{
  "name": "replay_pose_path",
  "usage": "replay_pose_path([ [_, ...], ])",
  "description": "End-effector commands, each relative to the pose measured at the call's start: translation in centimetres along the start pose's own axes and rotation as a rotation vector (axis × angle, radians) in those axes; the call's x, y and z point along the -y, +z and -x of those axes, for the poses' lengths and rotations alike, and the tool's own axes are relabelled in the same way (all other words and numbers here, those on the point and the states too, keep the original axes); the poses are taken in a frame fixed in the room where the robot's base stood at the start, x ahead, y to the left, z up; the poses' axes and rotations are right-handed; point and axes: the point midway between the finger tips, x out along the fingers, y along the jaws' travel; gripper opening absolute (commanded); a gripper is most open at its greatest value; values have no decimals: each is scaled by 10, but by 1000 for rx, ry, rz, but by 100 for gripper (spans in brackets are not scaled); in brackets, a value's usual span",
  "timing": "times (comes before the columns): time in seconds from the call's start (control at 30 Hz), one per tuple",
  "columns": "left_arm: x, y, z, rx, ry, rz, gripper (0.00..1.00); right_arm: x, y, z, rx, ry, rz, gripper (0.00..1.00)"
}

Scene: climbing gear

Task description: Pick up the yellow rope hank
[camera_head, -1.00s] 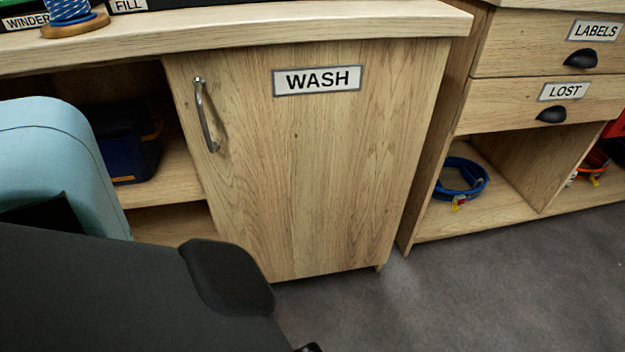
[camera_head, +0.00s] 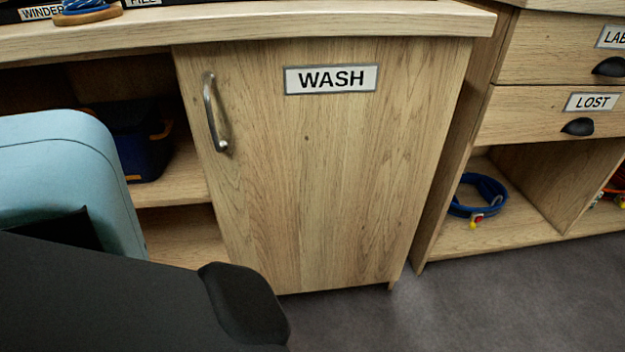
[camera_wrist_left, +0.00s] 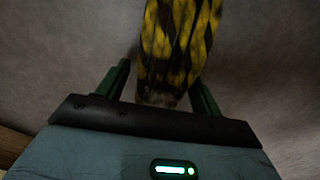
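The yellow rope hank (camera_wrist_left: 172,45), patterned yellow and black, shows in the left wrist view, running from between the fingers up past the top edge. My left gripper (camera_wrist_left: 163,82) has its two dark green fingers on either side of the hank and appears shut on it. The hank partly hides the right-hand finger, and the picture is dark, so the contact is not clear. The head view shows neither the hank nor my grippers; my own pale blue and black parts fill its lower left. My right gripper is out of view.
A wooden cabinet door labelled WASH (camera_head: 315,180) is shut ahead, below a worktop (camera_head: 260,20). A dark blue box (camera_head: 143,145) sits on the open shelf at left. At right, a blue coiled strap (camera_head: 478,200) lies in a cubby under the LOST drawer (camera_head: 540,112). Grey floor is clear in front.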

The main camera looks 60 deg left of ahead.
Motion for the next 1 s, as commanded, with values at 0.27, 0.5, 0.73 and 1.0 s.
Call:
replay_pose_path([
  [0.27,0,0,0,0,0,0,29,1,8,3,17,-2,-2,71],
  [0.5,0,0,0,0,0,0,14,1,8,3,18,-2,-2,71],
  [0.73,0,1,8,1,1,0,14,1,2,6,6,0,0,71],
  [1.0,-2,1,53,1,6,1,14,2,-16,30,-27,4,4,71],
])
